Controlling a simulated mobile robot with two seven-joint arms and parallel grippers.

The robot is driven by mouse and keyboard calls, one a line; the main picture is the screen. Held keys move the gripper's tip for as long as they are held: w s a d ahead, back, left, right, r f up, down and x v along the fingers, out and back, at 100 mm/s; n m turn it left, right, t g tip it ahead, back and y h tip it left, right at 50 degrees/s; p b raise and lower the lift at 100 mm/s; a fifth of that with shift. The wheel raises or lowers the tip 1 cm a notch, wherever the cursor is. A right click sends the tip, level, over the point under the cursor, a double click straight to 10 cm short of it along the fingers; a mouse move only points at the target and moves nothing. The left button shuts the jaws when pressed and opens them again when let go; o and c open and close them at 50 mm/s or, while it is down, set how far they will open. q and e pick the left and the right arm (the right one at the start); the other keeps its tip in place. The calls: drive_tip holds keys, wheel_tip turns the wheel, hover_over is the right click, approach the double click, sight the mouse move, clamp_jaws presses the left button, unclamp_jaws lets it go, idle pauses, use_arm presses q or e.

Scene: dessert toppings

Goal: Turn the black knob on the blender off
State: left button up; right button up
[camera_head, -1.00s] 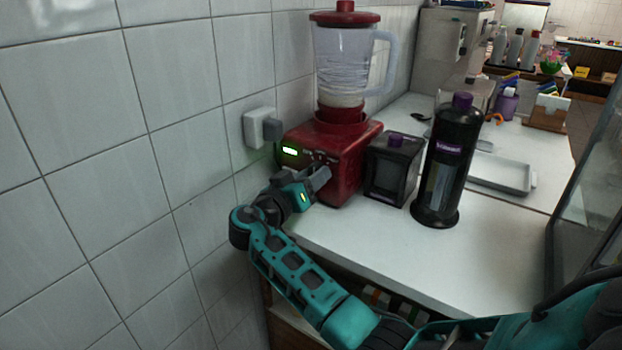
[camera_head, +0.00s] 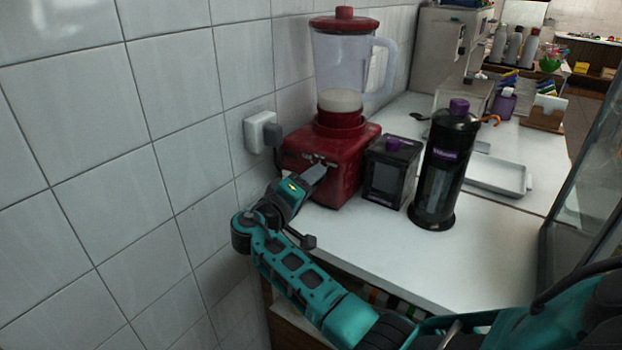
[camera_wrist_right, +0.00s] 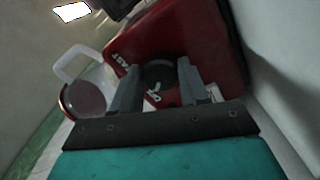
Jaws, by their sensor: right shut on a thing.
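The red blender (camera_head: 345,145) stands on the white counter against the tiled wall. Its clear jar (camera_head: 342,70) has a red lid and a still, pale layer at the bottom. No green light shows on its base. My right gripper (camera_head: 315,174) is at the front of the base, hiding the knob in the head view. In the right wrist view, the black knob (camera_wrist_right: 158,75) sits between the two fingers of my right gripper (camera_wrist_right: 158,84), which is shut on it. White lettering surrounds the knob. My left gripper is not in view.
A black box-shaped dispenser (camera_head: 390,170) and a tall black bottle-like dispenser (camera_head: 441,165) stand right of the blender. A wall socket (camera_head: 260,131) with a plug is on the left. A grey tray (camera_head: 499,174) lies farther back. The counter front is clear.

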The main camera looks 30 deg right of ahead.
idle(0.4)
drive_tip(key=o, duration=1.1)
drive_tip(key=shift+c, duration=0.2)
drive_tip(key=v, duration=1.3)
drive_tip(key=shift+b, duration=0.45)
